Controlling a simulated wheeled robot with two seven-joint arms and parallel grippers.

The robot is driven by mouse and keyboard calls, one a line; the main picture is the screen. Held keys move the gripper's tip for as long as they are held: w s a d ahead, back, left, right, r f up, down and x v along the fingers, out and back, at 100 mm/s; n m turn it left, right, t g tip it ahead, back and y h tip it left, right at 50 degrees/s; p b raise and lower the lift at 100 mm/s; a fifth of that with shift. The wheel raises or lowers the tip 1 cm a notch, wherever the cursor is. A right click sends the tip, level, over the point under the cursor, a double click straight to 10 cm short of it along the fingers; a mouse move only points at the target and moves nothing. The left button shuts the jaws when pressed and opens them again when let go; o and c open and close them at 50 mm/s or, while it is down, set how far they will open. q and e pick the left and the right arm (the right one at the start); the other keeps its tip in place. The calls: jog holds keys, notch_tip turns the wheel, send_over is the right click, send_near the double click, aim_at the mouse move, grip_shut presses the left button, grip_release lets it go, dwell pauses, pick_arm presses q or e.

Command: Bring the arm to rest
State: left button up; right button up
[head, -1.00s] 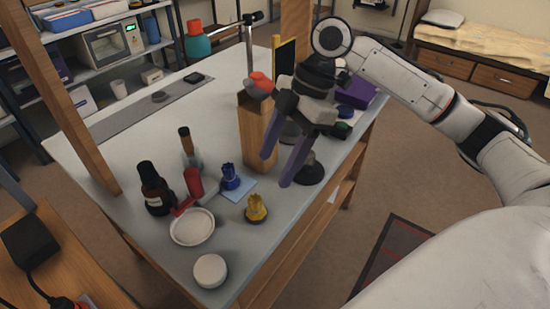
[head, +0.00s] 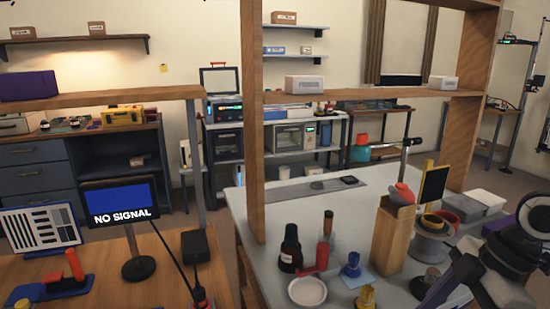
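My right arm (head: 536,215) shows at the lower right edge. Its gripper (head: 442,298) hangs at the bottom right over the near right part of the pale workbench (head: 262,236). Its dark purple fingers look spread, with nothing seen between them, though the bottom edge cuts off their tips. The gripper is right of the wooden block (head: 392,240) and in front of a dark round stand (head: 428,280). My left arm and gripper are out of view.
The bench holds a dark bottle (head: 291,250), a red tool (head: 321,256), a white dish (head: 307,291), a blue piece (head: 352,265) and a yellow piece (head: 366,296). Wooden posts (head: 252,120) rise nearby. A monitor reading NO SIGNAL (head: 121,203) stands on the left table.

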jog(key=s+a+f+m+t, duration=0.1)
jog(key=s+a+f+m, duration=0.25)
jog(key=a+f, duration=0.35)
jog(key=s+a+f+m+t, duration=0.15)
jog(key=s+a+f, duration=0.25)
jog(key=f, duration=0.6)
jog(key=s+d+f+m+h, duration=0.35)
jog(key=s+d+m, duration=0.25)
jog(key=s+m, duration=0.35)
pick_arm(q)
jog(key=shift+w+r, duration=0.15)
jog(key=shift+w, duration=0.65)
pick_arm(e)
jog(key=w+a+f+t+y, duration=0.1)
jog(key=a+f+t, duration=0.1)
jog(key=f, duration=0.3)
jog(key=w+a+f+t, duration=0.2)
jog(key=a+f+t, duration=0.1)
jog(key=f, duration=0.3)
jog(key=shift+w+a+y, duration=0.25)
jog(key=shift+y, duration=0.1)
